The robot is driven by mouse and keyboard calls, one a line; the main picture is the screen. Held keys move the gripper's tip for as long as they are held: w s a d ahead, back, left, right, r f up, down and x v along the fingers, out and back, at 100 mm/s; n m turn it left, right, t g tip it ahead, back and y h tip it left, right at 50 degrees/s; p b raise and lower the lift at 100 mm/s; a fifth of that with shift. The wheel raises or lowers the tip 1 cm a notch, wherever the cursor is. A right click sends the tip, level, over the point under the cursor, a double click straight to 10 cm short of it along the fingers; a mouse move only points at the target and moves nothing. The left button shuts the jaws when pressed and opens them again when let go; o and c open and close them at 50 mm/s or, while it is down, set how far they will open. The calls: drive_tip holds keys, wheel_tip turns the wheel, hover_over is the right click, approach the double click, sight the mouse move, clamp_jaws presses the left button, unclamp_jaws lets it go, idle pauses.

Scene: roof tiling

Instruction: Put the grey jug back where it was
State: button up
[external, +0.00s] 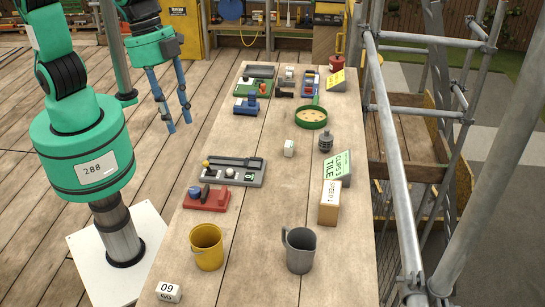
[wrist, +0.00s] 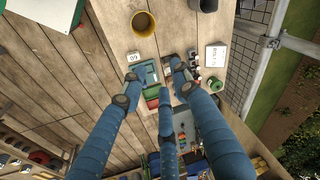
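The grey jug (external: 300,252) stands upright on the near right part of the long wooden table (external: 262,285), its handle toward the left. Its lower part is cut off by the top edge of the wrist view (wrist: 207,5). My gripper (external: 178,120) has blue fingers and hangs off the table's left side, far behind and left of the jug. The fingers are spread with nothing between them. The place where the jug stood before is not shown by any mark that I can make out.
A yellow bucket (external: 207,247) stands left of the jug. A cardboard box (external: 330,202) and a green sign (external: 338,167) stand behind it. A red block (external: 206,198), a grey tray (external: 235,171) and a green round pan (external: 311,117) lie farther back. Scaffold poles (external: 395,160) line the right.

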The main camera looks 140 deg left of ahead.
drive_tip(key=s+d+r+n+t, duration=0.1)
drive_tip(key=s+d+r, duration=0.1)
drive_tip(key=s+d, duration=0.3)
drive_tip(key=s+d+r+n+t, duration=0.1)
drive_tip(key=s+d+r, duration=0.2)
drive_tip(key=s, duration=1)
drive_tip(key=s+d+r+n, duration=0.1)
drive_tip(key=s+d+r, duration=0.1)
drive_tip(key=s+d, duration=0.4)
drive_tip(key=s, duration=0.3)
drive_tip(key=shift+s+d+r+t+h, duration=0.3)
drive_tip(key=shift+s+d+t, duration=0.05)
drive_tip(key=shift+t, duration=0.05)
wheel_tip(320, 180, down, 8)
drive_tip(key=b, duration=0.8)
drive_tip(key=shift+f, duration=0.2)
